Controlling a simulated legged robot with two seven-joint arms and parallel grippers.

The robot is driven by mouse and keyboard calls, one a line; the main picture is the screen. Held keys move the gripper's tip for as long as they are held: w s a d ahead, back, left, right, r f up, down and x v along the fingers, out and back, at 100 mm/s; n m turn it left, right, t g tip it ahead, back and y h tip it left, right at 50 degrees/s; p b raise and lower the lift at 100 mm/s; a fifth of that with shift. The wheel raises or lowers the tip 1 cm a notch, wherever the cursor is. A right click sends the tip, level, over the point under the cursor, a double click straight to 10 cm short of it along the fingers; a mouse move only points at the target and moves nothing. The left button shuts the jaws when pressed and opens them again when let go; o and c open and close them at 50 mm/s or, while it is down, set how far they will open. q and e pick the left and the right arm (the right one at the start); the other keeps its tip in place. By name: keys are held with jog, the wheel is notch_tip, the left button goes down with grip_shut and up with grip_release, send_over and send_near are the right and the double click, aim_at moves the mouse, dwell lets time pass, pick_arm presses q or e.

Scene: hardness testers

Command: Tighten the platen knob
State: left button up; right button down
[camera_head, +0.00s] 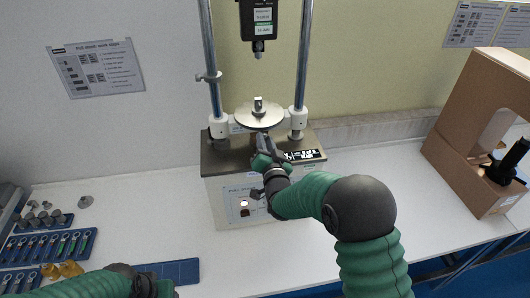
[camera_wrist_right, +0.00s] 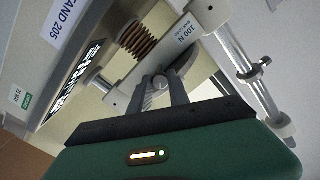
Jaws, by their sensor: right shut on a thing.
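The tester stand (camera_head: 235,190) is a beige box with a dark top and two upright posts. Its round metal platen (camera_head: 258,117) carries a small metal block. The platen knob (camera_wrist_right: 160,83) is a small grey round piece between my right fingertips in the wrist view, below the platen's edge (camera_wrist_right: 186,62). My right gripper (camera_head: 263,146) reaches to the front of the platen and is shut on the knob; in the head view the gripper hides it. My left gripper (camera_head: 165,289) is low at the bottom left edge, and its fingers cannot be made out.
A black force head (camera_head: 259,22) hangs above the platen between the posts. Blue trays (camera_head: 75,248) with small tools lie at the left, and a blue mat (camera_head: 180,270) lies in front.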

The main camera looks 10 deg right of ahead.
jog(key=m+b, duration=0.3)
jog(key=b, duration=0.2)
jog(key=m+b, duration=0.4)
jog(key=f+m+b, duration=0.1)
jog(key=m+b, duration=0.3)
jog(key=b, duration=0.1)
jog(key=shift+b, duration=0.35)
jog(key=m+b, duration=1.1)
jog(key=b, duration=0.2)
jog(key=shift+a, duration=0.1)
jog(key=shift+r+m+b, duration=0.15)
jog(key=shift+m+b, duration=1.2)
jog(key=shift+m, duration=0.65)
jog(key=c, duration=1.4)
grip_release()
jog(key=shift+r, duration=0.1)
jog(key=shift+c, duration=0.2)
jog(key=shift+o, duration=1)
jog(key=shift+w, duration=0.1)
jog(key=shift+r, duration=0.15)
